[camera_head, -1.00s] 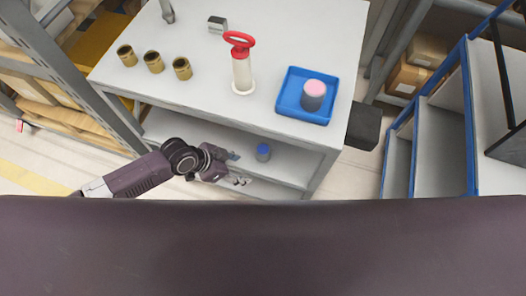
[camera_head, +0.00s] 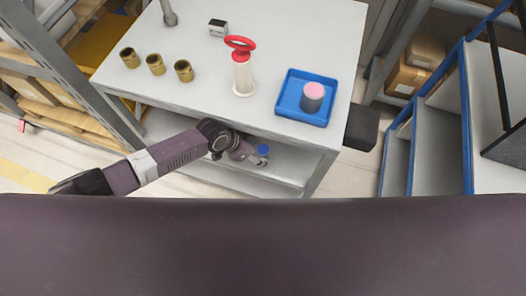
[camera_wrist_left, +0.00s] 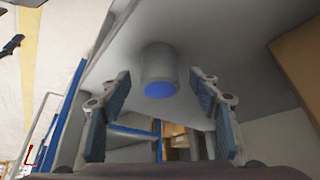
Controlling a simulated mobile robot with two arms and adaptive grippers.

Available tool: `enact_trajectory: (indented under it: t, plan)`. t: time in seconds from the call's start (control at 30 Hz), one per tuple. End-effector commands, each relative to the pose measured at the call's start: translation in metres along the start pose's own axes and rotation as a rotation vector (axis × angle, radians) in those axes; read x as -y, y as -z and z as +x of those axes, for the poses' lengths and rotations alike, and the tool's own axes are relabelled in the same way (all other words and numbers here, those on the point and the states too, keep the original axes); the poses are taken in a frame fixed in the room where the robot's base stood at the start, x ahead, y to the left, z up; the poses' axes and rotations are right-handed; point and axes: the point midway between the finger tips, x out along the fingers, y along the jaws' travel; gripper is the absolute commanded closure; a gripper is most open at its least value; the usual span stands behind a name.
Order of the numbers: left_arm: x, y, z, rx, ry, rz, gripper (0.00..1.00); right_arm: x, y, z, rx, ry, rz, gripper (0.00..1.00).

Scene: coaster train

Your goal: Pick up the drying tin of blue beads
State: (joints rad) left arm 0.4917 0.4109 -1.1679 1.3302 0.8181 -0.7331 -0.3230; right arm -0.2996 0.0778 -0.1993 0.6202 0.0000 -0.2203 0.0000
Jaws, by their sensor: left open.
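The tin of blue beads (camera_head: 263,149) stands on the lower shelf of the white bench, near its front; my gripper partly hides it. In the left wrist view the grey tin (camera_wrist_left: 158,64) shows with its blue top, upside down in that picture, centred ahead between the fingers. My left gripper (camera_head: 259,157) is open, its fingers on either side of the line to the tin. A gap shows between each finger and the tin in the wrist view. My right gripper is not in view.
The bench top (camera_head: 205,95) overhangs the shelf (camera_head: 200,170). On top are several brass cups (camera_head: 156,64), a red-handled white plunger (camera_head: 242,75) and a blue tray (camera_head: 285,105) holding a pink-topped tin (camera_head: 313,95). A blue-edged rack (camera_head: 425,140) stands at the right.

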Motion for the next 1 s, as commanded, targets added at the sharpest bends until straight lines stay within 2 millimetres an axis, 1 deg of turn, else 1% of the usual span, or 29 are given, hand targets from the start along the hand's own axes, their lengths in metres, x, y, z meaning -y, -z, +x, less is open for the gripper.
enact_trajectory:
  t: [0.03,0.07,0.1,0.2,0.47,0.57,0.9,1.0]
  plan:
    - [-0.001,0.009,0.004,-0.001,-0.001,0.001,0.43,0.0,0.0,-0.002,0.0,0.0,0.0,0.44]
    - [-0.001,0.011,0.006,0.001,-0.001,0.001,0.43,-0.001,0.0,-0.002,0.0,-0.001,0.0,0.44]
    - [0.0,0.007,0.01,0.004,-0.001,-0.001,0.43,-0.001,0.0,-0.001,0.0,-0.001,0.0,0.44]
    - [0.0,0.008,0.015,0.002,-0.001,-0.002,0.43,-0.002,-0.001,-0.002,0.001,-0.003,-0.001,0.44]
    - [0.0,0.007,0.017,0.002,0.0,-0.001,0.43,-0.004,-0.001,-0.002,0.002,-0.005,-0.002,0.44]
    - [0.0,0.007,0.017,0.002,-0.001,-0.001,0.53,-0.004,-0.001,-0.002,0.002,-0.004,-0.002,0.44]
    - [0.0,0.007,0.017,0.002,0.0,-0.001,0.91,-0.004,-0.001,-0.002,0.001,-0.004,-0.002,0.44]
    - [0.0,0.007,0.016,0.001,0.0,-0.001,0.91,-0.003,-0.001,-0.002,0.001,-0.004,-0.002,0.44]
